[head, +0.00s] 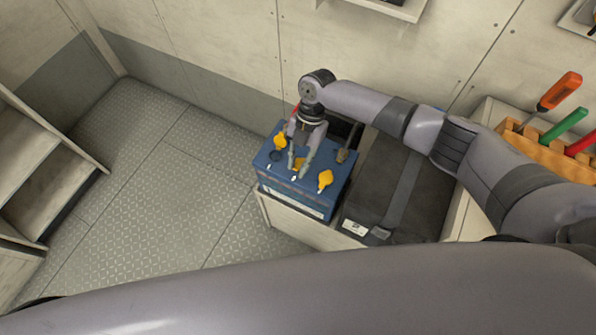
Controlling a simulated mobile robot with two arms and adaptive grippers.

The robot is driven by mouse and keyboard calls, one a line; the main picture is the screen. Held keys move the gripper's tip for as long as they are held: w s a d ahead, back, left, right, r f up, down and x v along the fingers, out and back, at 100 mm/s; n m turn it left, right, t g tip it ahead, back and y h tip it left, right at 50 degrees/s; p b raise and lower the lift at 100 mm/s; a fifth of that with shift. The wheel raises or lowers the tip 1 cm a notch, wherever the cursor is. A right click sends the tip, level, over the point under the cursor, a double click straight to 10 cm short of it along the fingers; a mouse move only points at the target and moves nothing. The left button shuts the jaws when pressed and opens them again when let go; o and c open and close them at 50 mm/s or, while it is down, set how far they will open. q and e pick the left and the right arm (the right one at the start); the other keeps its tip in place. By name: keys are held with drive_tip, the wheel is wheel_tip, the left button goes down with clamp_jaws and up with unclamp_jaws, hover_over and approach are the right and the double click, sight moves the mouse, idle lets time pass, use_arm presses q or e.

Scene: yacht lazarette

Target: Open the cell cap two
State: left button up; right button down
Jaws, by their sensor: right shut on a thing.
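A blue battery (315,194) stands on a light bench. A row of yellow cell caps runs along its top: one at the left (281,140), a middle one (299,163) and one at the right (325,179). A dark round spot, apparently an uncovered opening (275,156), lies just in front of the left cap. My right gripper (302,168) points down over the battery, its fingers shut on the middle cap and partly hiding it. My left gripper is out of view.
A black strapped case (381,187) sits right of the battery, close to it. A wooden rack (545,150) holds tools with orange, green and red handles. The wall is close behind. Patterned floor (160,190) is clear at left, beside steps (45,180).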

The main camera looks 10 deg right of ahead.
drive_tip(key=shift+w+r+g+y+b, duration=0.3)
drive_tip(key=shift+w+g+y+b, duration=0.35)
drive_tip(key=shift+b, duration=1.05)
drive_tip(key=shift+w+r+g+b, duration=0.1)
drive_tip(key=shift+r+g+b, duration=0.15)
drive_tip(key=shift+b, duration=0.05)
drive_tip(key=shift+r, duration=0.1)
drive_tip(key=c, duration=1.8)
unclamp_jaws()
drive_tip(key=shift+o, duration=1)
drive_tip(key=shift+f, duration=0.2)
drive_tip(key=v, duration=1.2)
drive_tip(key=shift+w+f, duration=0.1)
